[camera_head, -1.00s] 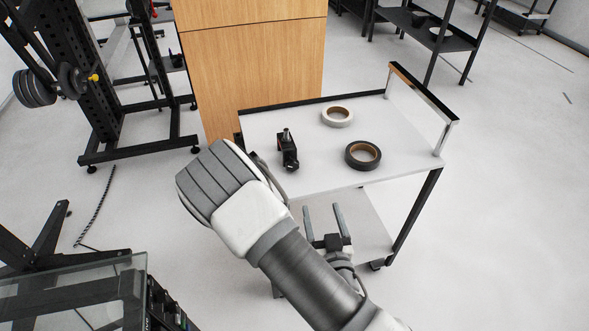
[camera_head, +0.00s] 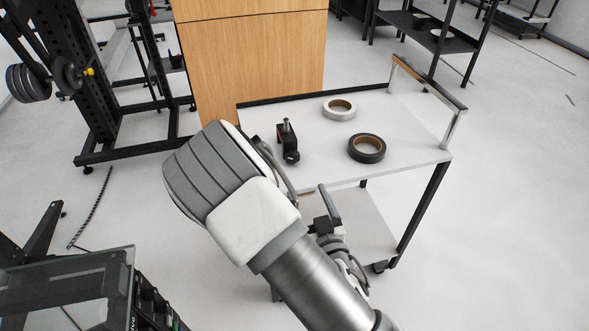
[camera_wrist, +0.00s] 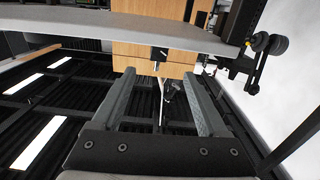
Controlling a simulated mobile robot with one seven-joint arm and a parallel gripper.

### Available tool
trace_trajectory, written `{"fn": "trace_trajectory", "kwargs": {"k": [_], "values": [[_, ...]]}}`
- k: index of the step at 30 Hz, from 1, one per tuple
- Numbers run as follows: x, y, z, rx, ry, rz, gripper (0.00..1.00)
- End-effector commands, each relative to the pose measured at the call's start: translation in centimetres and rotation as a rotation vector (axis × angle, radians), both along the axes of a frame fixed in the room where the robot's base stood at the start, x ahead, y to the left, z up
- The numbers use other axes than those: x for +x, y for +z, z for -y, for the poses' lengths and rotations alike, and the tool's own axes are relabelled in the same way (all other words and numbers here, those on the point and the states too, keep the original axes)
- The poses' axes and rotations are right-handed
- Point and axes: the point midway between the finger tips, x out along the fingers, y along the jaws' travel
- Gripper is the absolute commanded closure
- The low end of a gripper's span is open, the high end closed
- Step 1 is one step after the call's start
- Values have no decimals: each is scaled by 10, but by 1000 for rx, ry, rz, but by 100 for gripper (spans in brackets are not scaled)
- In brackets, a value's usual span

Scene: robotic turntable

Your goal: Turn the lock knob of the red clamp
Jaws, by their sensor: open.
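The clamp (camera_head: 288,144) stands upright near the left edge of the white cart top in the head view. It looks mostly black, with a silver post on top and a small reddish patch. Its lock knob is too small to make out. My gripper (camera_head: 326,208) is below and right of the clamp in the picture, in front of the cart's near edge, and apart from the clamp. One finger shows there; the other is hidden by my arm. In the wrist view my gripper (camera_wrist: 158,78) has both fingers wide apart, with nothing held between them.
A white tape roll (camera_head: 338,109) and a black tape roll (camera_head: 366,149) lie on the cart top (camera_head: 415,133), right of the clamp. A raised bar (camera_head: 428,82) runs along its right side. A wooden cabinet (camera_head: 250,60) stands behind, and a black rack (camera_head: 92,90) at left.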

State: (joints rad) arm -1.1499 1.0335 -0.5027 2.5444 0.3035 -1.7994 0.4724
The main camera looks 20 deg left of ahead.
Motion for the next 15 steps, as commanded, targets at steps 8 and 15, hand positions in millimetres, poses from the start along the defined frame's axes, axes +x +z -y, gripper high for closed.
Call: {"fn": "trace_trajectory", "kwargs": {"k": [8,15], "values": [[17,-5,-11,4,0,2,24],[31,-4,-19,4,0,2,24]]}}
